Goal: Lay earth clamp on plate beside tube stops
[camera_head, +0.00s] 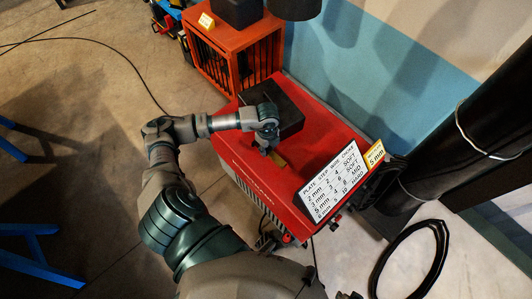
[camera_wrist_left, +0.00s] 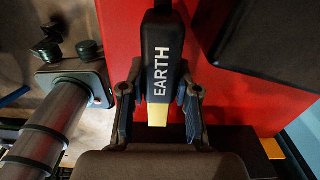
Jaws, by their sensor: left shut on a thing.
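The earth clamp (camera_wrist_left: 160,60) shows in the left wrist view as a black bar lettered EARTH with a yellow end, over the red machine top. My left gripper (camera_wrist_left: 158,92) has a finger on each side of it and is shut on it. In the head view, my left gripper (camera_head: 267,148) is low over the red welding machine (camera_head: 310,160), with a small yellow piece (camera_head: 279,160) beside its fingers. I cannot tell whether the clamp touches the machine top. I cannot make out a plate or tube stops.
A dark box (camera_head: 285,108) sits on the machine behind my gripper. A white settings chart (camera_head: 333,182) and yellow 5 mm tag (camera_head: 375,155) stand at its front right. An orange cage (camera_head: 240,55) is behind. A black cable loop (camera_head: 408,262) lies right; blue legs (camera_head: 35,240) stand left.

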